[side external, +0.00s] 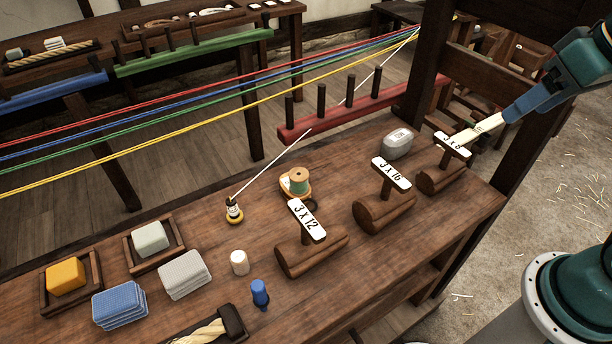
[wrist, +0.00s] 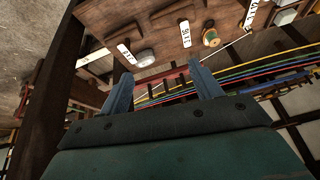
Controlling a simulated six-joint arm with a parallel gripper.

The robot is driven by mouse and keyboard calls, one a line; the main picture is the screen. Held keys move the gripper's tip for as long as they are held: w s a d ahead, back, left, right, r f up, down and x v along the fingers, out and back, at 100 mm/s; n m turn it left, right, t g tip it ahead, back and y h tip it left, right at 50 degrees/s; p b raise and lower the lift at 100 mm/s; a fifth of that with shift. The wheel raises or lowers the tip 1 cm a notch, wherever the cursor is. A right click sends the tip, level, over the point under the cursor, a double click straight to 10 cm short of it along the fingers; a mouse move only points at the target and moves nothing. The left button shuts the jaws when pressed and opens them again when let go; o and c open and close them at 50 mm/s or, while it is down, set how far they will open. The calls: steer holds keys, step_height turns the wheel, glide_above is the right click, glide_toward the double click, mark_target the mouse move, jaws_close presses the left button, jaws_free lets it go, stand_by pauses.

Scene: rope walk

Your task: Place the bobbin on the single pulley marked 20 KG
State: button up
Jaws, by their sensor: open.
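The bobbin also shows in the wrist view (wrist: 211,38). A grey rounded block (side external: 397,145) with a small unreadable mark sits farther right; it also shows in the wrist view (wrist: 145,58). I cannot read a 20 KG mark anywhere. My gripper (side external: 509,113) is above the bench's right end, well away from the bobbin. In the wrist view its fingers (wrist: 160,76) are apart with nothing between them.
Wooden tops marked 3 x 12 (side external: 312,253), 3 x 16 (side external: 385,211) and 3 x 8 (side external: 442,178) stand along the bench (side external: 350,270). A red pegged rail (side external: 375,107) and taut coloured ropes lie behind. A dark post (side external: 424,80) rises near my arm. Trays and blocks fill the left.

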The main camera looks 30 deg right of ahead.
steer(key=s, duration=0.1)
steer(key=s+f+n, duration=0.1)
steer(key=s, duration=0.1)
steer(key=shift+s+d+f, duration=0.2)
steer(key=shift+d+f, duration=0.05)
steer(key=shift+d, duration=0.1)
